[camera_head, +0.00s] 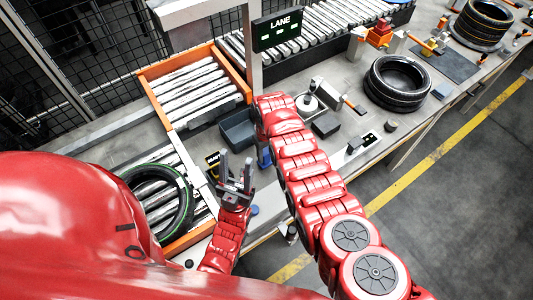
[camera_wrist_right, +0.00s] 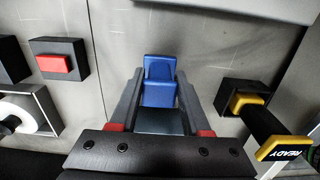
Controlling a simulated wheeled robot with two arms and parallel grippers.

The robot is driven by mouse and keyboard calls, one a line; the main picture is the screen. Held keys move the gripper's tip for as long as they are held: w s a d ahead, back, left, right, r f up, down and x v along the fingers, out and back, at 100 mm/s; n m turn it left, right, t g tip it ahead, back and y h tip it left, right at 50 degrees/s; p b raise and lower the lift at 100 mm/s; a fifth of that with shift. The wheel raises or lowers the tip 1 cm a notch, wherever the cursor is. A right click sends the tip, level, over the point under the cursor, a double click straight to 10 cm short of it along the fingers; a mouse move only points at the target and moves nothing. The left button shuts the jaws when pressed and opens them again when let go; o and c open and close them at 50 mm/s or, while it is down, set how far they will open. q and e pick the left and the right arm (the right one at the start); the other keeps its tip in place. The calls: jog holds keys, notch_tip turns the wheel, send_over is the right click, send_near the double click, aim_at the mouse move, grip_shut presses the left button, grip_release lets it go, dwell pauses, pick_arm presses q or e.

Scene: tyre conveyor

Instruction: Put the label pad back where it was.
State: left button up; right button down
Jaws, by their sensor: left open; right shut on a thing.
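A blue block-like thing, which I take to be the label pad, shows between the right gripper's fingertips in the right wrist view (camera_wrist_right: 160,82). In the head view a small blue part (camera_head: 264,158) shows below the end of my right arm. My right gripper (camera_wrist_right: 161,95) is shut on it, above a grey metal surface. I cannot tell whether the pad touches that surface.
In the wrist view, a red button box (camera_wrist_right: 53,64) and a white roll (camera_wrist_right: 28,112) are left, a yellow-and-black READY handle (camera_wrist_right: 268,125) right.

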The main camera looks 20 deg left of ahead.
jog(key=shift+f, duration=0.15)
jog(key=shift+f, duration=0.2)
jog(key=shift+c, duration=1.8)
grip_release()
jog(key=shift+r, duration=0.15)
